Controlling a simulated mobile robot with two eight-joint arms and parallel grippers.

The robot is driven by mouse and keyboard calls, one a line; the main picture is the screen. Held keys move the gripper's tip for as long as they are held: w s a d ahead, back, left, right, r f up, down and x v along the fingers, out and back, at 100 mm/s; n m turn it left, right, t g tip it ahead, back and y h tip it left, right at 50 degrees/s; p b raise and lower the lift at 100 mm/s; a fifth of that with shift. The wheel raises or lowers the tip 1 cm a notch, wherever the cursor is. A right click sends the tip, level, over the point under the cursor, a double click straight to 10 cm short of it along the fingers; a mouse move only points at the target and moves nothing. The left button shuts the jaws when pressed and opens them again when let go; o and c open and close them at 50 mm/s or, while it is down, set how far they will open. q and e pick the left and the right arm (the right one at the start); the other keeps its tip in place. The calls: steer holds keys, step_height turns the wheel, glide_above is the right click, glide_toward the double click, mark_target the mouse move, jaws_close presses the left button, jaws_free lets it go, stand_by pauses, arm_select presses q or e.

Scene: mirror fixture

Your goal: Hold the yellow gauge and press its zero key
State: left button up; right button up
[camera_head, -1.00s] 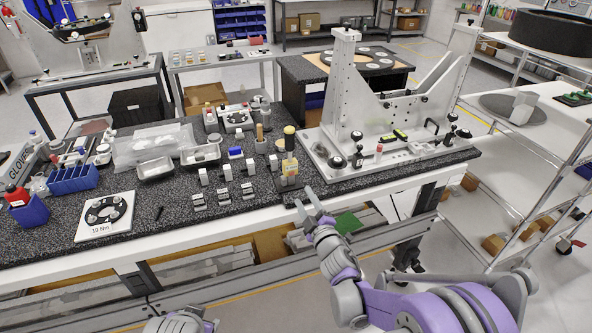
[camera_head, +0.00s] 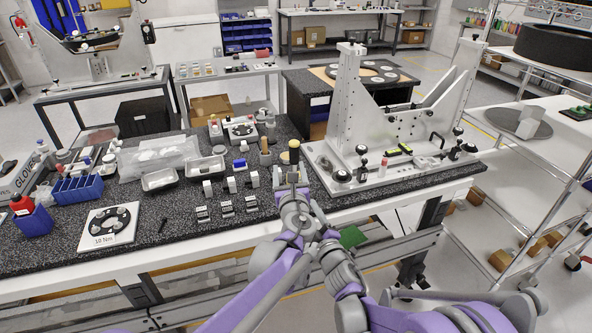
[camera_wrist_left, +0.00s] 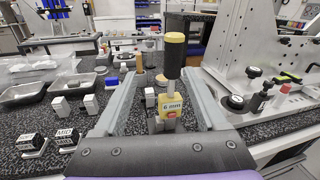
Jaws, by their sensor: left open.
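The gauge's lower part is partly hidden by my gripper in the head view. My right gripper (camera_head: 319,218) is close beside the left one, partly hidden, its opening unclear.
The large grey metal fixture (camera_head: 385,140) stands on the bench to the right of the gauge. Small blocks (camera_head: 232,185) and metal trays (camera_head: 207,168) lie to the left. A white plate with a black dial (camera_head: 108,225) lies farther left.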

mark_target(294, 148)
arm_select(q)
steer(key=shift+m+h, duration=0.3)
steer(key=shift+m, duration=0.5)
steer(key=w, duration=0.7)
steer(key=w+d, duration=0.1)
steer(key=w, duration=0.3)
steer(key=shift+w+d+f, duration=0.1)
steer(key=shift+w, duration=0.2)
jaws_close()
arm_select(e)
steer(key=shift+c, duration=0.2)
jaws_close()
stand_by(1.4)
